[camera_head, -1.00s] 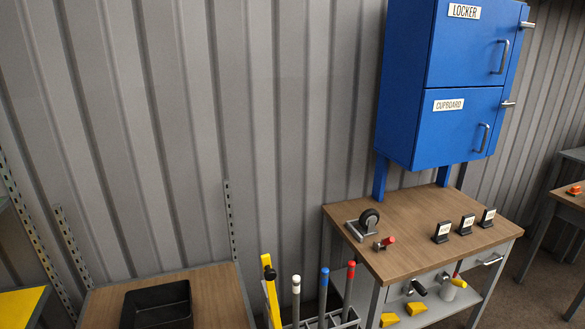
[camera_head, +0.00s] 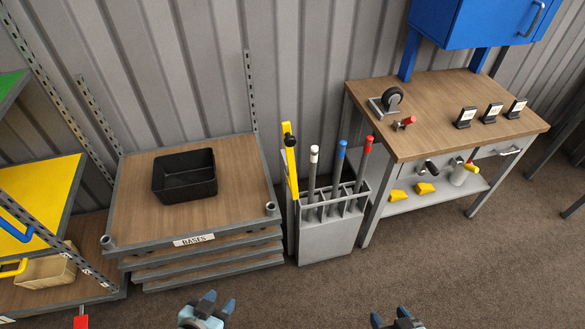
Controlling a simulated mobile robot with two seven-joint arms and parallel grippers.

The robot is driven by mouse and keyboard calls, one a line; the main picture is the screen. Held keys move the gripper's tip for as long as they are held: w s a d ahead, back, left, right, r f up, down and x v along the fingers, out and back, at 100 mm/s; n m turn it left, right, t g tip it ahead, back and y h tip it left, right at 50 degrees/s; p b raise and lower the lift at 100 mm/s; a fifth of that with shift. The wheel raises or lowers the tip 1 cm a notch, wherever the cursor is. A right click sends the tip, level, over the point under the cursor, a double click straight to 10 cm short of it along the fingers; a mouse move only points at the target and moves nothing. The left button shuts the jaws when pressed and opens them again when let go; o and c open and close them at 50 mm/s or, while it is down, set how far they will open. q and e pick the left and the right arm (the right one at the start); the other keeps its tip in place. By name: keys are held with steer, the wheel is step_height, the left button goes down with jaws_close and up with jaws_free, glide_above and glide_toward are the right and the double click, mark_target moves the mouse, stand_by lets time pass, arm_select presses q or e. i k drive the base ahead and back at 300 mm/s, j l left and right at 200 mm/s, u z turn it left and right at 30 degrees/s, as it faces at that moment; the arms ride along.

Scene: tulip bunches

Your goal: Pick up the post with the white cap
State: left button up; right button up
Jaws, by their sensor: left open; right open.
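The post with the white cap (camera_head: 312,172) stands upright in a grey slotted rack (camera_head: 328,240) on the floor. Its lower part is hidden inside the rack. A post with a blue cap (camera_head: 338,165) and one with a red cap (camera_head: 363,162) stand to its right. A post with a black top (camera_head: 290,150) and a yellow bar stand to its left. My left gripper (camera_head: 213,302) is open and empty at the bottom edge, in front of the rack and to its left. My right gripper (camera_head: 391,318) is open and empty at the bottom edge, to the right.
A wooden shelf unit marked BASES (camera_head: 194,239) with a black bin (camera_head: 184,175) stands left of the rack. A workbench (camera_head: 440,120) with small parts stands to the right. The carpet (camera_head: 440,270) in front is clear.

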mark_target(313, 159)
steer(key=u, duration=0.2)
steer(key=i+l+u, duration=0.25)
steer(key=u, duration=0.2)
steer(key=i+l+u, duration=0.45)
steer(key=i+l, duration=0.1)
steer(key=l, duration=0.2)
steer(key=i+l, duration=0.15)
steer(key=l, duration=0.15)
steer(key=i+l+u, duration=0.1)
steer(key=l, duration=0.2)
